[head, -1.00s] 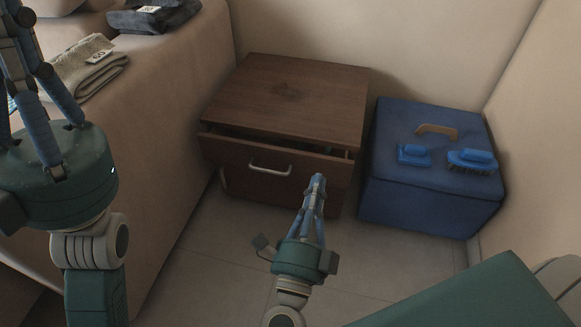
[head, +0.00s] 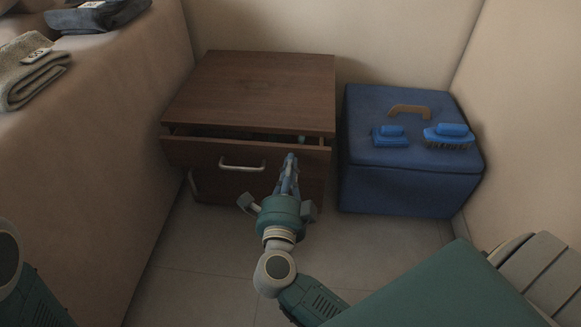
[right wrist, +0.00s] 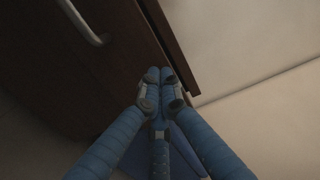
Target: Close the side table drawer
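The brown wooden side table (head: 255,88) stands against the back wall. Its top drawer (head: 195,152) is pulled out a little, with a dark gap above its front and something small and greenish inside. The drawer has a pale metal handle (head: 242,167). My right gripper (head: 290,160) is in front of the drawer's right part, fingers together and pointing at it; contact cannot be made out. In the right wrist view the fingertips (right wrist: 159,76) are together, empty, beside the dark drawer front (right wrist: 75,60). My left gripper is out of view; only part of my left arm shows.
A beige couch (head: 100,170) with folded cloths (head: 30,72) is on the left. The tiled floor (head: 200,265) in front is clear.

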